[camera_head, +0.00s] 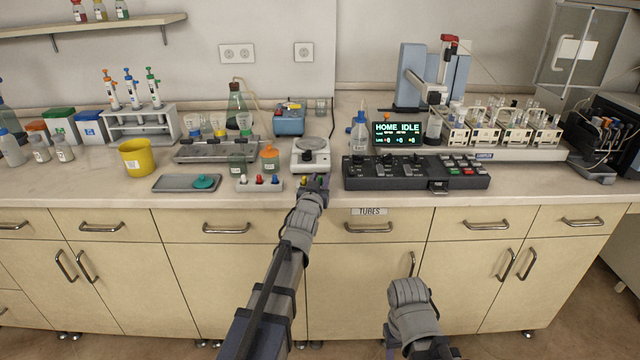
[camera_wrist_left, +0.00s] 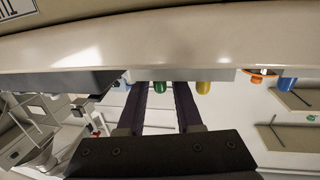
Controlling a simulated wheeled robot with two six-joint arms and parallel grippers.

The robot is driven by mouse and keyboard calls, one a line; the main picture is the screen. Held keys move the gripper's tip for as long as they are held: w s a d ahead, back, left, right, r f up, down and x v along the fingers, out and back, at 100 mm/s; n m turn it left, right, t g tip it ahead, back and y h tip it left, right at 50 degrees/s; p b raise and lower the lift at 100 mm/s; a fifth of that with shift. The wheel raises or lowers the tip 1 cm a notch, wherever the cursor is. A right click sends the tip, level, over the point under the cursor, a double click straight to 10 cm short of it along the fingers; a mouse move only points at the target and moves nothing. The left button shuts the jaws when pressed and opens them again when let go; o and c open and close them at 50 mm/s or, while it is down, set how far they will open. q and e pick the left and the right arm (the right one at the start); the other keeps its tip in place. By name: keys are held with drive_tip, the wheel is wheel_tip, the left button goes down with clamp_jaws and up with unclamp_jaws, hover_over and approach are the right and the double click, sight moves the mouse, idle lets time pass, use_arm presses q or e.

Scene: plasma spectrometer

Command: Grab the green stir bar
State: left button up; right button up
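The green stir bar (camera_wrist_left: 161,87) shows in the left wrist view, which looks upside down. It appears between the two dark fingers of my left gripper (camera_wrist_left: 160,100). The fingers are apart, with white background showing between them, and I see no contact with the bar. In the head view the green stir bar (camera_head: 324,182) is a small spot at the right of my left gripper (camera_head: 314,182), mostly hidden. A yellow stir bar (camera_wrist_left: 203,87) sits beside it, outside the fingers. Of my right arm only links show; its gripper is out of view.
A pale block (camera_head: 258,186) with coloured pieces stands left of my gripper at the counter's front. A white stirrer plate (camera_head: 311,157) is behind the gripper. A dark control panel (camera_head: 416,172) lies to the right, a grey tray (camera_head: 172,184) further left.

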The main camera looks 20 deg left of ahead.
sight(320, 176)
use_arm(q)
drive_tip(key=shift+c, duration=0.2)
clamp_jaws()
drive_tip(key=shift+r, duration=0.15)
idle(0.4)
wheel_tip(320, 176, up, 10)
drive_tip(key=p, duration=1)
